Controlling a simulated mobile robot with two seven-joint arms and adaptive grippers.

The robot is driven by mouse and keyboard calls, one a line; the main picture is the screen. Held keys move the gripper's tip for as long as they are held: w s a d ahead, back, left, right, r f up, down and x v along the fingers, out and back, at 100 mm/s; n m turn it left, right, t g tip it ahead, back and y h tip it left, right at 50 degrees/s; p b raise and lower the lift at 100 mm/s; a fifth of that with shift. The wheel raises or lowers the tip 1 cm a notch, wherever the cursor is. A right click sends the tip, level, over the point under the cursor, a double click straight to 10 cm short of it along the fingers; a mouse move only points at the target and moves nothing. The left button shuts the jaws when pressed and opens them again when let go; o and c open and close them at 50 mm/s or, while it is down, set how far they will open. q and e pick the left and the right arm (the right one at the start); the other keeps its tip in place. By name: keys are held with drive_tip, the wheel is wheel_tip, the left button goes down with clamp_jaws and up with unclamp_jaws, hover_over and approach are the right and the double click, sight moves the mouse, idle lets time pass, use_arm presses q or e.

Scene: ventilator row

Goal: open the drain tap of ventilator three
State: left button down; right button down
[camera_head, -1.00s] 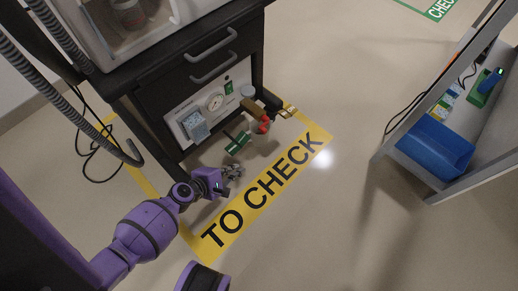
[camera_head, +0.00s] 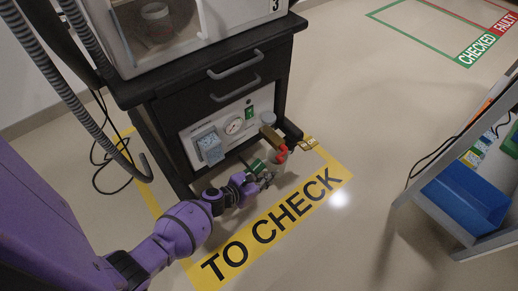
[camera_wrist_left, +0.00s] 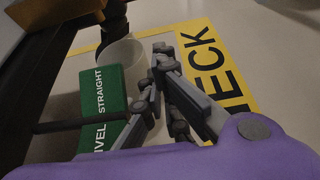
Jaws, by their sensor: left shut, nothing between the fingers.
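Ventilator three (camera_head: 165,112), a dark cabinet with a "3" at its top right, stands at the left of the head view. My right gripper is out of view.
A yellow "TO CHECK" floor marking (camera_head: 272,226) lies in front of the ventilator. A gauge panel (camera_head: 234,126) is left of the tap. A grey shelf (camera_head: 428,209) with a blue bin (camera_head: 468,198) stands at right. The floor between is clear.

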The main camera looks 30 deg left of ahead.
sight(282, 155)
use_arm(q)
drive_tip(key=r+p, duration=0.1)
drive_tip(key=r, duration=0.2)
drive_tip(key=shift+w+d+r+p, duration=0.2)
drive_tip(key=shift+w+r+p, duration=0.2)
